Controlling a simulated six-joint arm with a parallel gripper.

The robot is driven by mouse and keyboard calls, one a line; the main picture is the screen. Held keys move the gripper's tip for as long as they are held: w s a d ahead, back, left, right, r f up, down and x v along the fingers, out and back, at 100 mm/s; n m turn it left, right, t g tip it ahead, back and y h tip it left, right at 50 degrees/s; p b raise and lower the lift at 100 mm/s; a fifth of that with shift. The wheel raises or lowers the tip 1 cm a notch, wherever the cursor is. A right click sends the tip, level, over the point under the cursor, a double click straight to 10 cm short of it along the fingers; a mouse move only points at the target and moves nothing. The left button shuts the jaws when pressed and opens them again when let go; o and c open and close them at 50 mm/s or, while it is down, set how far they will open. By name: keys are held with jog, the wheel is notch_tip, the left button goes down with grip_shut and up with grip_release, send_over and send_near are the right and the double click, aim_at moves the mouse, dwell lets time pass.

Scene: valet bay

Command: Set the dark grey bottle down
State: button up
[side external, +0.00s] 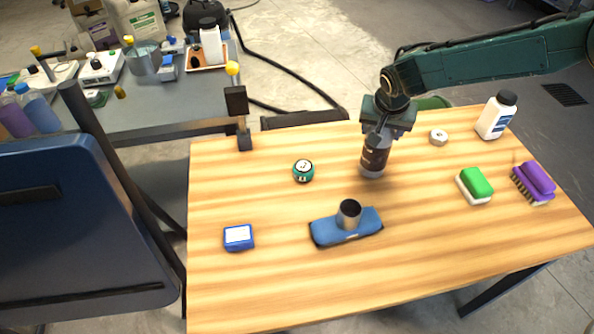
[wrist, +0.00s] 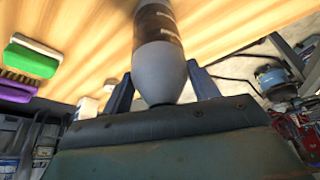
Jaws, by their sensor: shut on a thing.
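The dark grey bottle (side external: 375,160) is upright under my gripper (side external: 384,131) in the side view, toward the back of the wooden table. My gripper is shut on its upper part. In the wrist view the bottle (wrist: 158,60) stands between the two fingers of my gripper (wrist: 160,92), its grey shoulder toward the camera and a dark label beyond. The bottle's base is at or very close to the table top (side external: 270,290); I cannot tell whether it touches.
A green round tin (side external: 303,171) lies left of the bottle. A white tape roll (side external: 438,138), white bottle (side external: 496,116), green sponge (side external: 474,186) and purple brush (side external: 534,183) are right. A blue box (side external: 238,237) is front left.

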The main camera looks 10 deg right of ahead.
jog(key=o, duration=1.7)
jog(key=shift+f, duration=0.15)
jog(key=shift+c, duration=0.2)
jog(key=v, duration=1.2)
jog(key=shift+s, duration=0.1)
